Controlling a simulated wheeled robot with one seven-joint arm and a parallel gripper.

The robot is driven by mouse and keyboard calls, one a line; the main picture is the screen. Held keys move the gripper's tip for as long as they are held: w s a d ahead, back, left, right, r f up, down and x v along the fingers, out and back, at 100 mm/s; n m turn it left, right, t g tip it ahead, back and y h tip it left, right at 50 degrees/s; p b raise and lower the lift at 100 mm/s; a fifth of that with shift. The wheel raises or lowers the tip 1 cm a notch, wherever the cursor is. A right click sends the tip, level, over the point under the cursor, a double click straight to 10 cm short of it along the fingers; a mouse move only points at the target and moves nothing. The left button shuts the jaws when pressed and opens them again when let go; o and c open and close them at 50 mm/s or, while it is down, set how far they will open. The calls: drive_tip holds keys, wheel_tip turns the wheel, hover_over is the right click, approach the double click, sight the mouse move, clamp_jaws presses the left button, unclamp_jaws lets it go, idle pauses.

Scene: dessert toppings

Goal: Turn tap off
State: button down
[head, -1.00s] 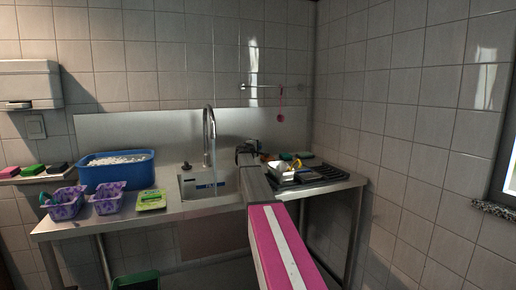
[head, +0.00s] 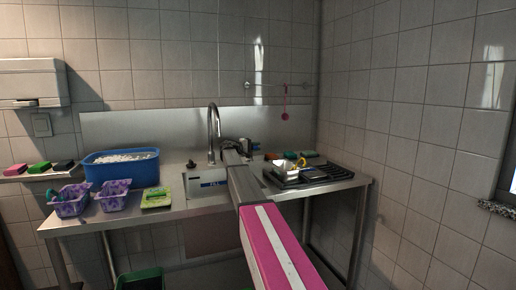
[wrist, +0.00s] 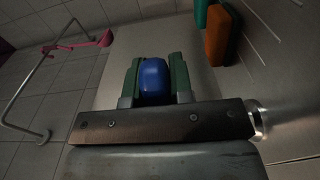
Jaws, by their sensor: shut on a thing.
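The tap (head: 217,122) is a tall curved chrome spout over the steel sink (head: 195,183) in the head view. Whether water runs from it is too small to tell. My gripper (head: 247,146) is at the back of the counter, just right of the spout, partly hidden by my arm. In the wrist view my gripper (wrist: 153,80) has its two green fingers on either side of a rounded blue piece (wrist: 153,82) and is shut on it. I cannot tell whether this blue piece is part of the tap. A chrome part (wrist: 257,118) shows at the right edge.
A dish rack (head: 335,174) with dishes stands to the right on the counter. Orange (wrist: 217,35) and teal (wrist: 201,12) blocks lie near the fingers. A blue basin (head: 120,170) and purple baskets (head: 112,200) stand left of the sink. A wall rail (wrist: 40,80) is at the left.

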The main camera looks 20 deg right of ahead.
drive_tip(key=shift+a+m+g, duration=0.15)
drive_tip(key=shift+m+g, duration=0.15)
drive_tip(key=shift+g, duration=0.1)
drive_tip(key=c, duration=1)
unclamp_jaws()
drive_tip(key=a, duration=1.1)
drive_tip(key=shift+s, duration=0.15)
drive_tip(key=shift+s, duration=0.1)
